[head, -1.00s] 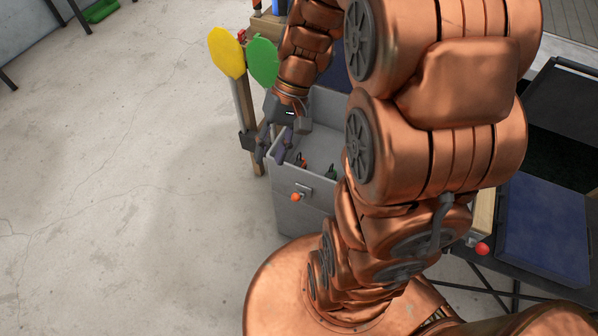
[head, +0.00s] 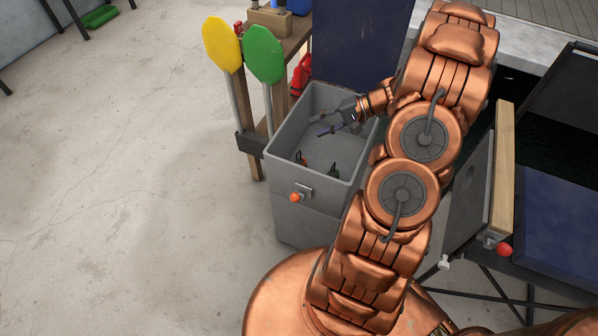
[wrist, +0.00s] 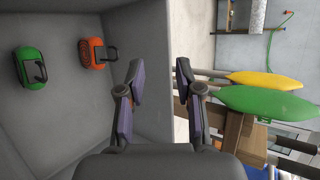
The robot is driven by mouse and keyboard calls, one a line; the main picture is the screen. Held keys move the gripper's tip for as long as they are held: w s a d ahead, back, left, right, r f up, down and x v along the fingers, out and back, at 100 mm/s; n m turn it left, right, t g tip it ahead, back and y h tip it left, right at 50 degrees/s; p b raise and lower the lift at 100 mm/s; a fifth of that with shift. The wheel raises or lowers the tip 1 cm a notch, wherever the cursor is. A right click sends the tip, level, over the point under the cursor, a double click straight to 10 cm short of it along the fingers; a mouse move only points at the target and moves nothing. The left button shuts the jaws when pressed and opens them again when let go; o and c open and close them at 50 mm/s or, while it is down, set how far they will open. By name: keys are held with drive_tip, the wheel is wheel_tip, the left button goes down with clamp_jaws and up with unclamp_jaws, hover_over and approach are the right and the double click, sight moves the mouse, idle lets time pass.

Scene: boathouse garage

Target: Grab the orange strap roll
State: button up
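The orange strap roll (wrist: 96,52) lies on the floor of the grey bin in the wrist view, with a dark handle-like loop on one side. In the head view it is a small orange and dark shape (head: 301,158) near the bin's front left corner. A similar green strap roll (wrist: 31,68) lies beside it, apart from it, and shows in the head view (head: 333,169). My gripper (head: 318,124) is above the bin, pointing left across it. Its fingers (wrist: 154,97) are apart with nothing between them, and neither roll is touched.
The grey bin (head: 297,226) has tall walls and an orange-knobbed latch. A wooden rack at its left carries yellow (head: 221,45) and green (head: 264,54) paddles. A dark blue panel (head: 362,42) stands behind. A dark table (head: 560,210) is at right; floor at left is clear.

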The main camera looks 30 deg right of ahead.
drive_tip(key=d+f, duration=0.2)
drive_tip(key=p, duration=0.1)
approach(299, 152)
drive_tip(key=a, duration=0.1)
drive_tip(key=shift+m+t, duration=0.3)
drive_tip(key=shift+f+p+x, duration=0.25)
drive_tip(key=shift+p+x, duration=0.35)
drive_tip(key=shift+x, duration=3.25)
drive_tip(key=shift+d, duration=0.15)
clamp_jaws()
